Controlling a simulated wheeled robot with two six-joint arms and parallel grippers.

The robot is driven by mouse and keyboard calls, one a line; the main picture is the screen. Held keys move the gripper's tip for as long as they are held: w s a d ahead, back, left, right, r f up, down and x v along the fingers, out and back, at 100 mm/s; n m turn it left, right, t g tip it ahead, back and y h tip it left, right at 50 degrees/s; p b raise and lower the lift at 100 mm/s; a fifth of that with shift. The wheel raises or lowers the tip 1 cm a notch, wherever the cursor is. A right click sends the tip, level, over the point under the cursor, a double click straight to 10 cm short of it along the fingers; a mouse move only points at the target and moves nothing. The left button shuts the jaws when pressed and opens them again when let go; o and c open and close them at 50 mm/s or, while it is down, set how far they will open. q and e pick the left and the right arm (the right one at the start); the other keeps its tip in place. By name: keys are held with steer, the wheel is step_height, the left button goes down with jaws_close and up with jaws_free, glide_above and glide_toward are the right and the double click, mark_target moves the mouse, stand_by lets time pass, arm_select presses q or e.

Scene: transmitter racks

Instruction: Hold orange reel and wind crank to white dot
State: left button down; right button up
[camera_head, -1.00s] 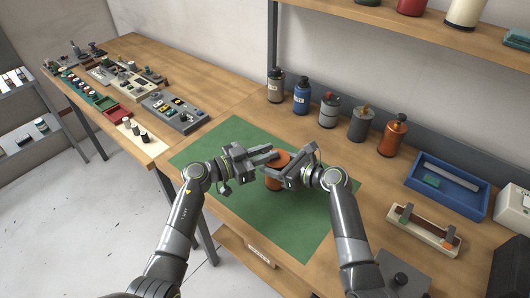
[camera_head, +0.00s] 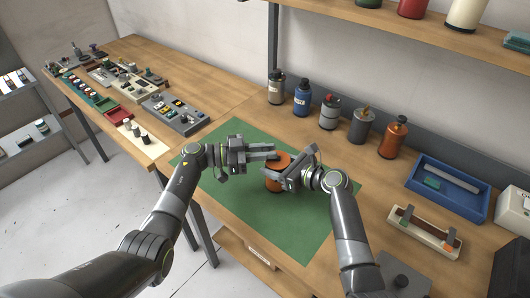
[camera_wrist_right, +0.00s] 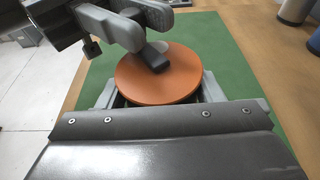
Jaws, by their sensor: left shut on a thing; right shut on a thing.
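The orange reel (camera_head: 275,183) stands upright on the green mat (camera_head: 245,230); its round top (camera_wrist_right: 150,88) fills the middle of the right wrist view. My right gripper (camera_head: 287,170) is shut on the reel, one finger on each side of it. My left gripper (camera_head: 270,151) reaches in from the left over the reel's top and is shut on the crank's dark handle (camera_wrist_right: 157,62), which mostly hides under its fingers. A pale patch shows beside the fingertips in the right wrist view; I cannot tell whether it is the white dot.
Several bottles stand along the back, the orange one (camera_head: 393,138) nearest the right arm. A blue tray (camera_head: 412,183) and a cream rack (camera_head: 396,222) lie to the right. Control panels (camera_head: 172,112) are on the left bench. The front of the mat is clear.

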mark_target(267, 149)
arm_select(q)
steer(key=shift+w+d+f+m+g, duration=0.1)
steer(key=shift+m+g, duration=0.35)
steer(key=shift+g, duration=0.25)
steer(key=shift+w+d+f+m+g, duration=0.1)
steer(key=shift+m+g, duration=0.35)
steer(key=shift+g, duration=0.25)
steer(key=shift+w+d+f+m+g, duration=0.1)
steer(key=shift+w+m+g, duration=0.15)
steer(key=shift+g, duration=0.45)
steer(key=shift+s+m+g, duration=0.15)
steer(key=shift+m+g, duration=0.4)
steer(key=shift+g, duration=0.05)
steer(key=shift+r, duration=0.2)
steer(key=c, duration=1.4)
jaws_free()
steer(key=shift+r, duration=0.2)
steer(key=shift+r, duration=0.35)
steer(key=shift+s+r, duration=0.1)
steer(key=shift+r, duration=4.5)
